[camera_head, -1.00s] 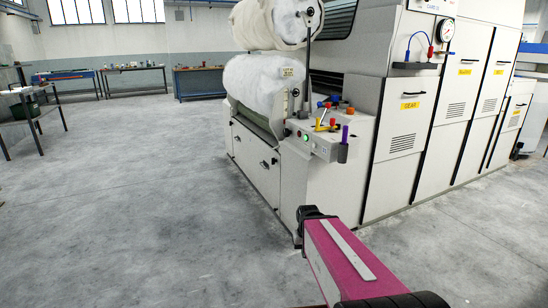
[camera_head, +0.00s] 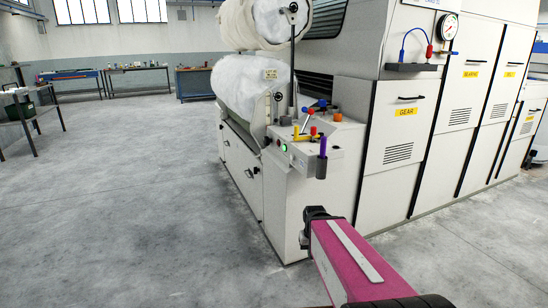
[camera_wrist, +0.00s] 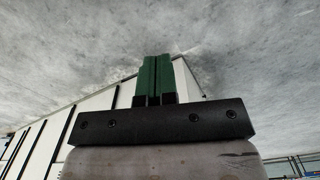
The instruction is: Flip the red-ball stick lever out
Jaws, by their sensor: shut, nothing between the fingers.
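A control panel (camera_head: 308,154) sits on the front corner of the large white machine. It carries a cluster of small levers and knobs. A small red knob (camera_head: 313,131) stands among them, next to a yellow handle (camera_head: 297,130); it looks like the red-ball lever, but its stick and angle are too small to tell. My gripper shows in the wrist view with two green fingers (camera_wrist: 154,78) pressed together, empty. In the head view my dark wrist end is below and in front of the panel, apart from the levers; the fingers are not clear there.
Blue knobs (camera_head: 306,109), an orange-red knob (camera_head: 337,117), a purple handle (camera_head: 323,146) and a green button (camera_head: 284,148) crowd the panel. A tall dark rod (camera_head: 292,65) rises behind it. White fibre rolls (camera_head: 240,90) are at the machine's left. The floor (camera_head: 120,200) at left is clear.

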